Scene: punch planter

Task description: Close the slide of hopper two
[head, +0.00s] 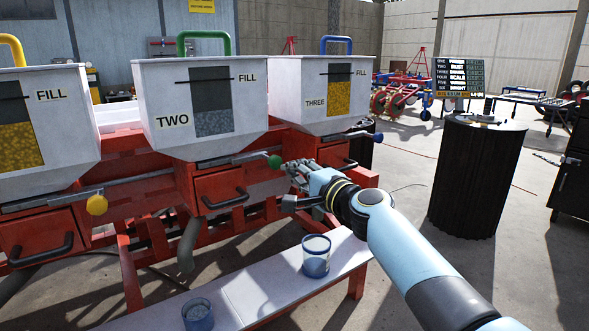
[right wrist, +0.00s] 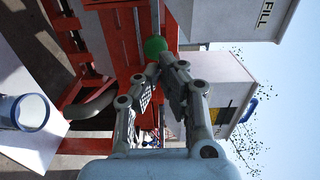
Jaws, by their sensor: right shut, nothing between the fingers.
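Hopper two (head: 205,105) is the white box in the middle of the head view, marked TWO and FILL, with a green handle on top. Its slide (head: 245,158) is a metal rod under the hopper ending in a green knob (head: 274,161) that sticks out to the right. My right gripper (head: 290,183) is just right of the knob and a little below it. In the right wrist view the green knob (right wrist: 154,46) lies just beyond the closed fingertips (right wrist: 165,66); whether they touch it I cannot tell. The fingers hold nothing. My left gripper is out of view.
Hopper three (head: 325,95) has a blue knob (head: 372,135) to the right; the left hopper (head: 50,125) has a yellow knob (head: 97,204). A red drawer (head: 218,188) lies below hopper two. Clear cups (head: 316,257) stand on the white bench (head: 255,290) in front.

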